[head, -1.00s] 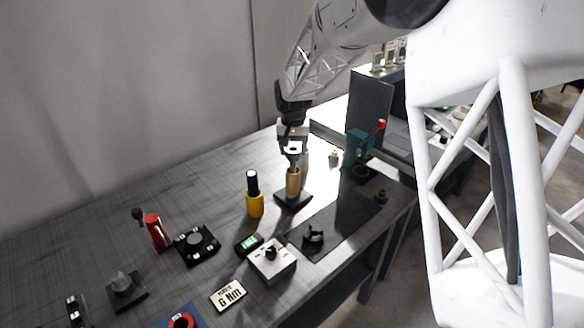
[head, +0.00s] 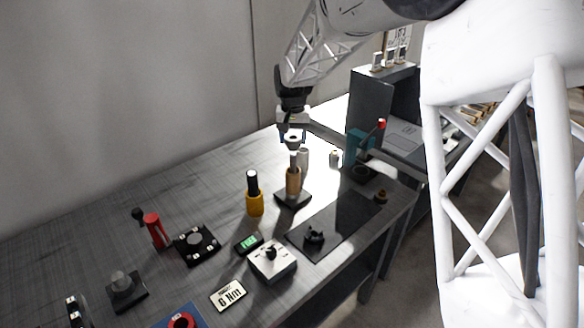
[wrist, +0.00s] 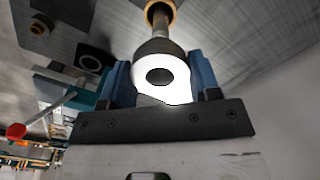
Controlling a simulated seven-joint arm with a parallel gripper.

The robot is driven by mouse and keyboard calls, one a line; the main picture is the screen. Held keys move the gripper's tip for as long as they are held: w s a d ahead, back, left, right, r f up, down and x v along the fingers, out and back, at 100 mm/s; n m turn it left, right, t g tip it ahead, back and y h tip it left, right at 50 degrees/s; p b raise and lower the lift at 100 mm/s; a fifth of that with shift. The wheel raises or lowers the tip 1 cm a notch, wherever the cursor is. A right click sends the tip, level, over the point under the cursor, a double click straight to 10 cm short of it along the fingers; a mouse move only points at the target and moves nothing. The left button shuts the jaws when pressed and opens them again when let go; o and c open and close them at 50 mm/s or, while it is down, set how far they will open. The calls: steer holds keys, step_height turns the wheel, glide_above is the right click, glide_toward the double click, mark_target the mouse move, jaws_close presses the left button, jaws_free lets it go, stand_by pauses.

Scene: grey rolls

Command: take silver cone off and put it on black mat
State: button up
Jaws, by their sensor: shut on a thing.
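My gripper (head: 292,133) is shut on the silver cone (wrist: 160,75), which sits between its blue fingers in the wrist view. In the head view the cone (head: 292,144) hangs just above a tan cylinder (head: 293,182) with a thin grey rod on top, standing on a dark square base. In the wrist view the tan cylinder (wrist: 160,12) lies beyond the cone at the top edge. I cannot tell whether the cone fully clears the rod. The black mat (head: 348,222) lies flat in front and to the right, with a small black knobbed part (head: 314,236) on its near left portion.
A yellow holder with a black-topped bottle (head: 254,196) stands left of the tan cylinder. A teal press with a red-knobbed lever (head: 358,148) stands behind right. A white-grey box (head: 271,261) is at the mat's left. The mat's middle and far right are bare.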

steer(key=shift+r, duration=0.45)
steer(key=s+d+f+m, duration=0.1)
steer(key=s+d+f, duration=0.4)
steer(key=s, duration=0.3)
steer(key=s+d+f+m, duration=0.2)
steer(key=s+d+f, duration=0.3)
steer(key=s, duration=0.4)
steer(key=s+d+f+m, duration=0.1)
steer(key=s+d+f, duration=0.5)
steer(key=s, duration=0.3)
steer(key=shift+s+d+m, duration=0.2)
steer(key=shift+d+m, duration=0.1)
steer(key=shift+d, duration=0.05)
steer(key=shift+w, duration=0.15)
steer(key=w, duration=0.5)
steer(key=w+a+f, duration=0.1)
steer(key=w, duration=0.4)
steer(key=w+a, duration=0.1)
steer(key=w, duration=0.4)
steer(key=shift+w+f, duration=0.15)
steer(key=shift+w, duration=0.2)
steer(key=shift+f, duration=0.1)
steer(key=shift+f, duration=1.7)
